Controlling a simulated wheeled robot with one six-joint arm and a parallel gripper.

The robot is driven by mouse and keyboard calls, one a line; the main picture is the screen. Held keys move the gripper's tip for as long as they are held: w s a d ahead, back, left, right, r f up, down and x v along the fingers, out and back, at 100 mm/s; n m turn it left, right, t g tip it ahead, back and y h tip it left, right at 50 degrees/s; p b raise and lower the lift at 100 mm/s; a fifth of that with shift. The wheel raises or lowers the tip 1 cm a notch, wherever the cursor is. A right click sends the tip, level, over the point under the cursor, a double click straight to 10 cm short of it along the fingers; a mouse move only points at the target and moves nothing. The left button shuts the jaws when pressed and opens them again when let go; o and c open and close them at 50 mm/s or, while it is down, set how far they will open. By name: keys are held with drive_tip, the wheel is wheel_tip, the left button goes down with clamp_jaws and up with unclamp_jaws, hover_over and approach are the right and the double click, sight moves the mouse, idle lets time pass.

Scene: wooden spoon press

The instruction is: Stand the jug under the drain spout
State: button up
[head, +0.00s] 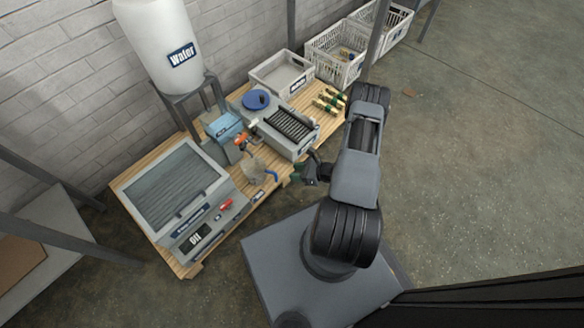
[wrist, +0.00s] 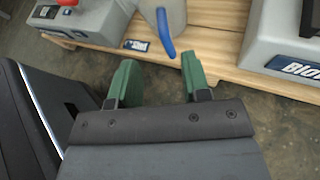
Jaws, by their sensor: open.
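The jug (head: 256,171) is grey with a blue handle (head: 271,175) and stands on the wooden bench near its front edge. Its lower body (wrist: 150,8) and blue handle (wrist: 165,38) also show at the top of the wrist view. My gripper (wrist: 160,80) is open and empty, its green fingers pointing toward the handle, which lies just ahead of the gap between them. In the head view my gripper (head: 304,175) is to the right of the jug, apart from it. An orange fitting (head: 242,138) sits above and behind the jug; whether it is the drain spout is unclear.
A glass-topped unit (head: 230,212) with a red knob stands left of the jug. A roller machine (head: 302,150) stands to its right. A white water tank (head: 160,40) is behind. Crates (head: 336,62) are at the far right.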

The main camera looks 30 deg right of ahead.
drive_tip(key=a+r+n+g, duration=0.35)
drive_tip(key=r+n, duration=0.35)
drive_tip(key=r, duration=0.3)
drive_tip(key=a+r+n+g, duration=0.2)
drive_tip(key=r+n+g, duration=0.4)
drive_tip(key=r, duration=0.5)
drive_tip(key=s+r+n+t+h, duration=0.1)
drive_tip(key=s+r+n+h, duration=0.2)
drive_tip(key=r+n, duration=0.2)
drive_tip(key=s+a+r+n+t+h, duration=0.1)
drive_tip(key=s+r+n+h, duration=0.2)
drive_tip(key=r, duration=0.4)
drive_tip(key=s+a+r+n+t+h, duration=0.1)
drive_tip(key=s+r+n+h, duration=0.2)
drive_tip(key=r+n, duration=0.3)
drive_tip(key=shift+r+n+h, duration=0.2)
drive_tip(key=shift+n+h, duration=0.1)
drive_tip(key=shift+h, duration=0.4)
drive_tip(key=shift+a, duration=0.1)
wheel_tip(320, 180, up, 38)
drive_tip(key=t+p, duration=0.1)
drive_tip(key=p, duration=3.5)
drive_tip(key=shift+a+r+p, duration=0.15)
drive_tip(key=shift+r+p, duration=0.1)
drive_tip(key=shift+p, duration=0.05)
